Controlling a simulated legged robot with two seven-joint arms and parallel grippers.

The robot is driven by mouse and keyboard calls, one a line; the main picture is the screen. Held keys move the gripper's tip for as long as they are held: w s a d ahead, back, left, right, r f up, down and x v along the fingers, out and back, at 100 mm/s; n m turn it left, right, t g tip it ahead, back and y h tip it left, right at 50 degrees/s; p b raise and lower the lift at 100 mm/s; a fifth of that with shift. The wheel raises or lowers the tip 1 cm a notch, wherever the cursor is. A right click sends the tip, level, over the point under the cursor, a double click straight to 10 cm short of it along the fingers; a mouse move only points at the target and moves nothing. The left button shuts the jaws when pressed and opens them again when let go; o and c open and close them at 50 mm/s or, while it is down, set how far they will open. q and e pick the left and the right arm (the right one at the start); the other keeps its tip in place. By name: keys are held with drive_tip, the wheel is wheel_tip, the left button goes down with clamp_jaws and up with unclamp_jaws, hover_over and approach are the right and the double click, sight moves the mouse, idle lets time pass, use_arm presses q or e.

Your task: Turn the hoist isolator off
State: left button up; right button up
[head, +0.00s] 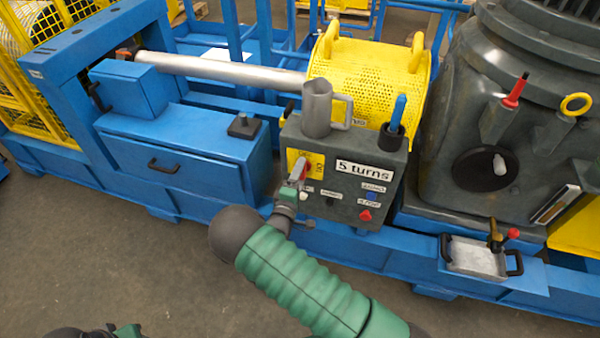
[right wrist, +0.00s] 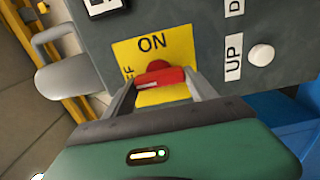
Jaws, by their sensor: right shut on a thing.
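The hoist isolator is a red handle (right wrist: 158,80) on a yellow plate (right wrist: 150,53), on the grey control box (head: 345,205). In the right wrist view the handle lies crosswise, its white-marked end toward the left lettering, of which "FF" shows. "ON" stands above it. My right gripper (head: 298,172) is shut on the handle, one finger at each end; it also shows in the right wrist view (right wrist: 160,88). In the head view the gripper partly hides the plate. Only a little of my left arm shows at the bottom left edge; its fingers cannot be made out.
A white button (right wrist: 261,55) beside "UP" is close to the right gripper. A grey metal mug (head: 318,108) and a black cup with a blue-handled tool (head: 396,120) stand on the box. A metal tray (head: 473,258) is at right. Open floor lies in front.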

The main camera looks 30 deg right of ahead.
drive_tip(key=shift+a+f, duration=0.15)
drive_tip(key=shift+f, duration=0.15)
drive_tip(key=o, duration=1.1)
use_arm(q)
drive_tip(key=shift+w, duration=0.1)
use_arm(e)
drive_tip(key=shift+o, duration=1.3)
drive_tip(key=shift+r, duration=0.1)
drive_tip(key=shift+r, duration=0.1)
